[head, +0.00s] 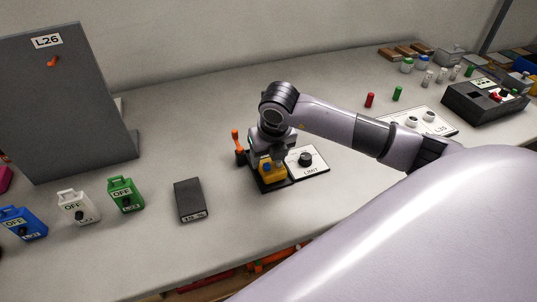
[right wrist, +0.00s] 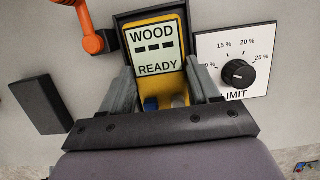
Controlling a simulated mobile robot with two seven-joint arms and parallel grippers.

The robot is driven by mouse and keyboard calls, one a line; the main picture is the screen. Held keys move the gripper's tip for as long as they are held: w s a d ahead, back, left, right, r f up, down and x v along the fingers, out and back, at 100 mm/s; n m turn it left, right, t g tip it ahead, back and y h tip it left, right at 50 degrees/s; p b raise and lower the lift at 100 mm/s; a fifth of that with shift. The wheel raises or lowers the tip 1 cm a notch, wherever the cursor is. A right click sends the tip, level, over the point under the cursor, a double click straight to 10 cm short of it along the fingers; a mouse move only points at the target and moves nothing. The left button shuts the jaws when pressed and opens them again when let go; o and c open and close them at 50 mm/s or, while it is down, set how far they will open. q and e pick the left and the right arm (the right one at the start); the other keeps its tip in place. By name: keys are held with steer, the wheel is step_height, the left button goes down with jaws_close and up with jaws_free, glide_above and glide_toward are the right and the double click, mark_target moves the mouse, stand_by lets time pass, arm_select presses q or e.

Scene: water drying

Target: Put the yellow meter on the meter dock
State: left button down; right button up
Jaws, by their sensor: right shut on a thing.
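The yellow meter (head: 267,175) is in my right gripper (head: 271,160), over the black meter dock (head: 284,184) on the bench. In the right wrist view the meter's screen (right wrist: 155,50) reads "WOOD --- READY", and the two fingers of my right gripper (right wrist: 162,78) are closed on its sides. The dock's black rim (right wrist: 124,19) shows behind and around the top of the meter. I cannot tell whether the meter rests fully in the dock. Its lower part is hidden by the gripper. My left gripper is not in view.
A white LIMIT panel with a black knob (head: 305,159) adjoins the dock on the right. An orange lever (head: 236,140) stands at its left. A dark block (head: 190,199) lies further left, near OFF-labelled green (head: 125,194), white and blue units. Bare bench lies behind the dock.

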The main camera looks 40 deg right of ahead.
steer(key=shift+f, duration=0.15)
steer(key=o, duration=1.4)
steer(key=shift+c, duration=0.2)
steer(key=shift+r, duration=0.3)
steer(key=v, duration=1.1)
steer(key=shift+r+p, duration=0.3)
steer(key=shift+r, duration=0.15)
steer(key=shift+s, duration=0.1)
